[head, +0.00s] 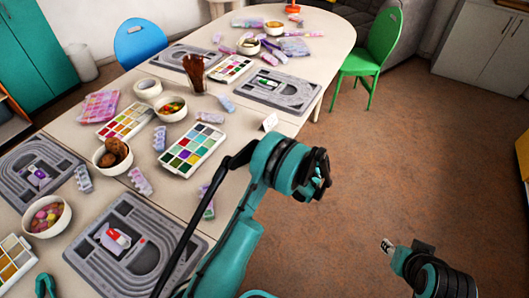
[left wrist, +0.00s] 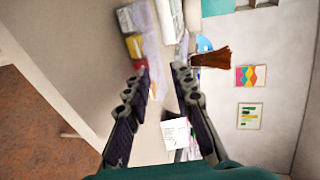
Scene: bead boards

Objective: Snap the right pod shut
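Several bead pods with small lids lie about the table: a white and purple one (head: 139,180), a grey one (head: 82,178), another (head: 160,138) and one partly behind my arm (head: 207,205). I cannot tell which is the right pod, nor whether their lids are open. A white and red piece (head: 115,240) sits in the nearest grey board (head: 85,258). My left gripper (head: 320,178) is off the table's right edge, over the floor, apart from every pod. In the left wrist view its fingers (left wrist: 160,75) are apart and empty. My right gripper (head: 388,247) is low at right, its fingers unclear.
A green chair (head: 383,50) is beyond. The floor at right is clear.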

